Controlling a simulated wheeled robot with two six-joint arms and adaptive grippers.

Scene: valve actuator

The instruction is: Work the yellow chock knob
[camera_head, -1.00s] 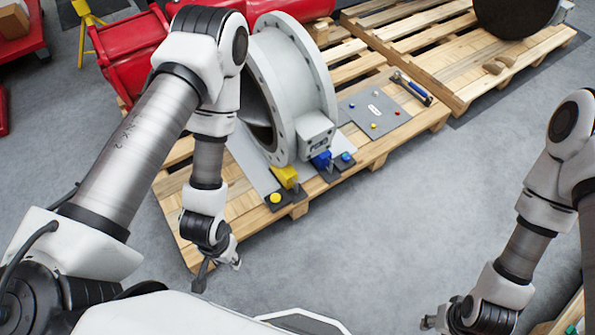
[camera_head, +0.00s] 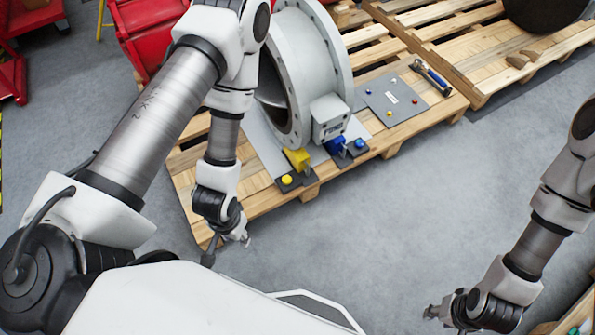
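The yellow knob (camera_head: 286,180) sits on a dark base plate at the front edge of a wooden pallet (camera_head: 252,207). The yellow chock (camera_head: 297,159) is just behind it, against the foot of a large grey flanged valve body (camera_head: 290,75). My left gripper (camera_head: 228,243) hangs in front of the pallet, left of and nearer than the knob, apart from it. Its fingers are small and partly hidden, so its opening is unclear. My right gripper (camera_head: 436,312) is low at the right, over the floor, far from the knob. Its opening is unclear too.
A blue chock (camera_head: 337,146) and blue knob (camera_head: 360,144) are to the right of the yellow pair. A grey plate (camera_head: 392,98) with small coloured knobs and a hammer-like tool (camera_head: 432,77) lie farther right. Grey floor (camera_head: 400,215) is free in front of the pallet.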

